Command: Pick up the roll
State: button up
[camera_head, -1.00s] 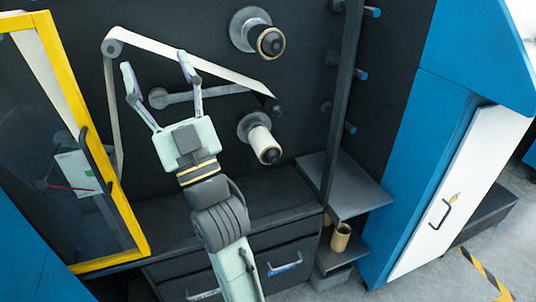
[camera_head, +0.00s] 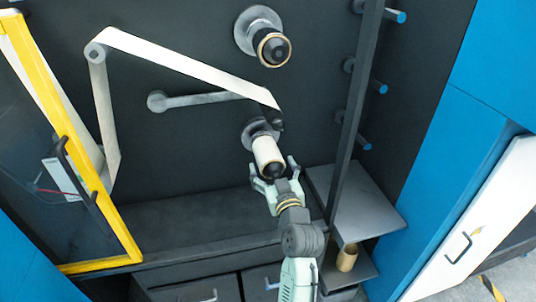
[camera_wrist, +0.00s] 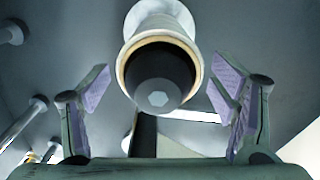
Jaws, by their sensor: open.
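A pale roll (camera_head: 267,151) sits on the lower spindle of the dark machine panel, with its dark hub end facing outward. My gripper (camera_head: 272,166) is open just in front of and below this roll's outer end, one finger to each side. In the wrist view the roll (camera_wrist: 203,68) is above the middle, with its tan rim and dark hexagonal hub facing the camera. The open fingers of my gripper (camera_wrist: 168,92) stand left and right of it, with visible gaps. Another roll (camera_head: 273,47) is on the upper spindle.
A white web (camera_head: 180,63) runs from a guide roller to a dark tip just above the lower roll. A yellow-framed door (camera_head: 75,130) stands at left. A grey shelf (camera_head: 350,205) and post are close at right, with a tan roll (camera_head: 347,257) below.

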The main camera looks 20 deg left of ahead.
aim_at(268, 154)
jog(key=x, duration=0.1)
jog(key=p+x, duration=0.1)
jog(key=x, duration=0.1)
jog(key=p+x, duration=0.1)
jog(key=shift+w+a+r, duration=0.25)
jog(key=shift+r, duration=0.05)
jog(key=shift+w+a+f, duration=0.1)
jog(key=shift+w+a, duration=0.05)
jog(key=shift+w, duration=0.1)
jog(key=c, duration=1.3)
